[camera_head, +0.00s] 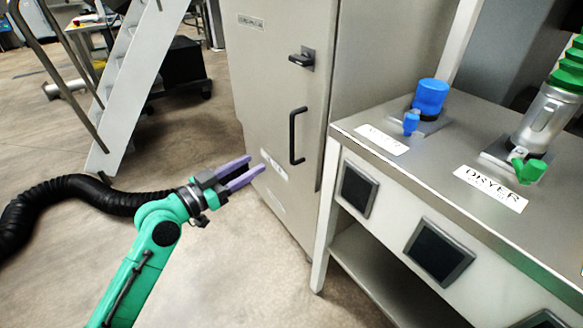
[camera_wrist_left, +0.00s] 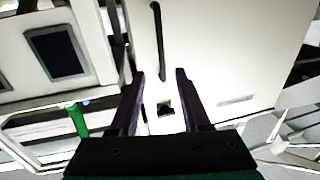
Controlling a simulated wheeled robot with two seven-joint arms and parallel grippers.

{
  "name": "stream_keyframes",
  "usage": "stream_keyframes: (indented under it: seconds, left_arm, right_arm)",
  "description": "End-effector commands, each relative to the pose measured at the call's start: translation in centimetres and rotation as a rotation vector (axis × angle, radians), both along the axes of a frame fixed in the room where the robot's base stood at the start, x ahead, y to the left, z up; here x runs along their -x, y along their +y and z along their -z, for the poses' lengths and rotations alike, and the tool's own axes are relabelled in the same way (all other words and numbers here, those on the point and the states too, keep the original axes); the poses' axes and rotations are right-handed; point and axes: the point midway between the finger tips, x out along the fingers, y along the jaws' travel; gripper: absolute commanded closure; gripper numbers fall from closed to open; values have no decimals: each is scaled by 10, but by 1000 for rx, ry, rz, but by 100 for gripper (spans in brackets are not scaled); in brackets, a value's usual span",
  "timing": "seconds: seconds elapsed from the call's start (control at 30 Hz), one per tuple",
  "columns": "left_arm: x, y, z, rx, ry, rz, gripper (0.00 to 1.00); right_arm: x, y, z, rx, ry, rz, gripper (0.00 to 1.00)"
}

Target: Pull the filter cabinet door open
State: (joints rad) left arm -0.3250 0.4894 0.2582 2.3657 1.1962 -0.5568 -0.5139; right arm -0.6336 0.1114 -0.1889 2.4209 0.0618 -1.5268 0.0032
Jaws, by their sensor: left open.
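The filter cabinet is tall and grey, and its door (camera_head: 278,95) looks shut. A black vertical bar handle (camera_head: 297,136) is on the door near its right edge. A dark latch (camera_head: 302,59) sits above the handle. My left gripper (camera_head: 258,165) has purple fingers, open and empty, in front of the door, lower and left of the handle. In the left wrist view the black handle (camera_wrist_left: 159,42) appears beyond and between the fingertips (camera_wrist_left: 160,73), apart from them. My right gripper is not in view.
Right of the cabinet stands a grey bench (camera_head: 440,165) with a blue-capped fitting (camera_head: 431,97), a DRYER label (camera_head: 490,188) and dark square panels. A black corrugated hose (camera_head: 75,187) lies on the floor at left. White stairs (camera_head: 128,85) stand behind it. Floor before the door is clear.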

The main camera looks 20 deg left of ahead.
Motion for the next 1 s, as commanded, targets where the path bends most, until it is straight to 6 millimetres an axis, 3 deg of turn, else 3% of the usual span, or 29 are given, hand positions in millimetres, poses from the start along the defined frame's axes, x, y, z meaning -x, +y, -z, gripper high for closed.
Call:
stream_keyframes:
  seconds: [0.2,0.6,0.97,1.0]
  left_arm:
    - [-30,-17,-9,6,-6,2,53]
    - [-116,-63,-5,7,-1,0,53]
    - [-127,-69,-4,3,1,0,53]
    - [-127,-69,-4,3,1,0,64]
  right_arm:
    - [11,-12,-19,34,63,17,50]
    - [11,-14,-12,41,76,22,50]
    - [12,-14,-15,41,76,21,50]
    - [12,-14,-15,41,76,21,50]
